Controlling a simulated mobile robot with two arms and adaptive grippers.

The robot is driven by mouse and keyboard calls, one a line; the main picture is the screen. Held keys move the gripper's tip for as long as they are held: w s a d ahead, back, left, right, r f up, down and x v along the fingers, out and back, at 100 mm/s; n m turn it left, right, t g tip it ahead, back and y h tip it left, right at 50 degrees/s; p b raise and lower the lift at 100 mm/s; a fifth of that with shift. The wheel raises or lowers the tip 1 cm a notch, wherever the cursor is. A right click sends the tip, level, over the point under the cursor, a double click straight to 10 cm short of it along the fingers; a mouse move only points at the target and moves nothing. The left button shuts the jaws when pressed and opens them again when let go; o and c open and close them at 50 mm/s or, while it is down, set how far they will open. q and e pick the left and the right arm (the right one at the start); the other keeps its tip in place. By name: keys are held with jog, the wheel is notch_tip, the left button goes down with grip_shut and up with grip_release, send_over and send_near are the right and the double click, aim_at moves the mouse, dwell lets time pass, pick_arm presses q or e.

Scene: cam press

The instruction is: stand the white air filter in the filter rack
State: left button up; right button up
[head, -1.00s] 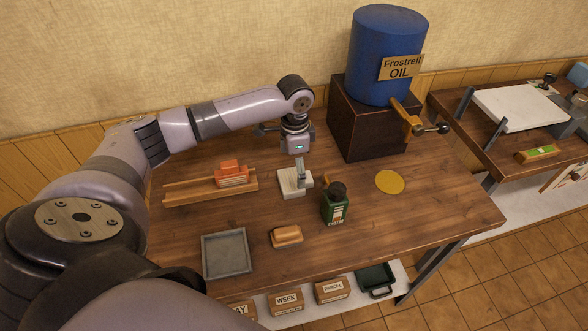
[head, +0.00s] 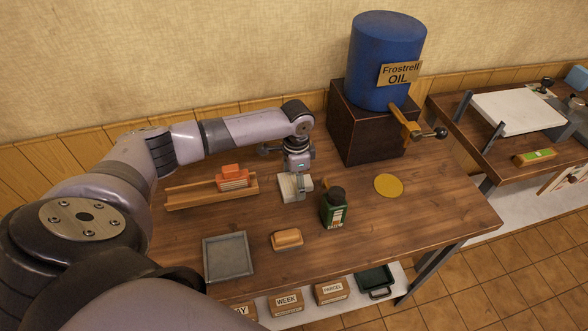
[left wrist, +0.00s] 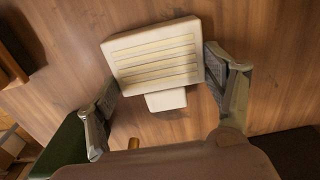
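The white air filter (head: 291,188) lies on the table in the middle of the head view. In the left wrist view the filter (left wrist: 155,52) shows its pleated face and a small tab. My left gripper (head: 297,182) is low over it, pointing down. In the left wrist view its fingers (left wrist: 160,78) are apart, one on each side of the filter; whether they touch it I cannot tell. The wooden filter rack (head: 190,199) is left of the gripper. An orange pleated filter (head: 232,178) sits in its right part. My right gripper is not in view.
A green bottle (head: 333,209) stands close to the filter's right. A tan block (head: 287,239) and grey tray (head: 228,257) lie nearer the front. A yellow disc (head: 389,185) lies at right. A blue oil drum (head: 385,60) on a dark box (head: 366,122) stands behind.

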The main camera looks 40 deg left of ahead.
pick_arm(q)
jog(key=c, duration=0.6)
jog(key=shift+r, duration=0.1)
jog(key=shift+r, duration=0.2)
notch_tip(320, 180, up, 19)
jog(key=b, duration=0.3)
jog(key=shift+d+r, duration=0.1)
jog(key=shift+r, duration=0.1)
